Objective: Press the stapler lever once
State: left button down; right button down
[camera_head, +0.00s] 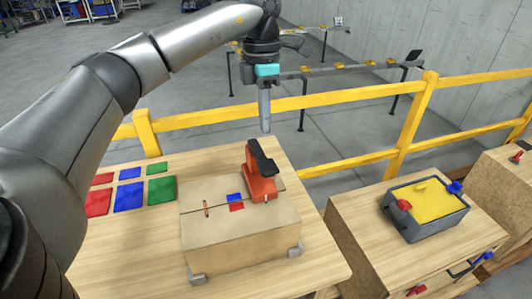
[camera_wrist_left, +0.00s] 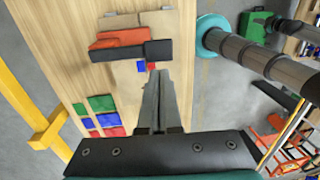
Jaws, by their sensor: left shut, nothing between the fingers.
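The orange stapler (camera_head: 260,186) with its black lever (camera_head: 263,158) stands on a cardboard-brown box (camera_head: 225,235) on the wooden table. My left gripper (camera_head: 266,130) is shut and empty, pointing down just above and behind the stapler's lever, with a small visible gap. In the left wrist view the orange stapler (camera_wrist_left: 118,40) and its black lever (camera_wrist_left: 130,50) lie beyond the shut fingertips (camera_wrist_left: 158,75). The fingers appear apart from the lever there. My right gripper does not show.
Red, blue and green squares (camera_head: 128,196) lie on the table at left. A yellow railing (camera_head: 330,97) runs behind the table. A grey bin with yellow contents (camera_head: 425,205) stands on a separate wooden cabinet at right.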

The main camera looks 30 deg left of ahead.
aim_at(266, 166)
pick_arm(q)
jog(key=f, duration=0.3)
jog(key=f+p, duration=0.1)
jog(key=f, duration=0.5)
jog(key=shift+s+d, duration=0.3)
jog(key=shift+d, duration=0.05)
jog(key=shift+f, duration=0.1)
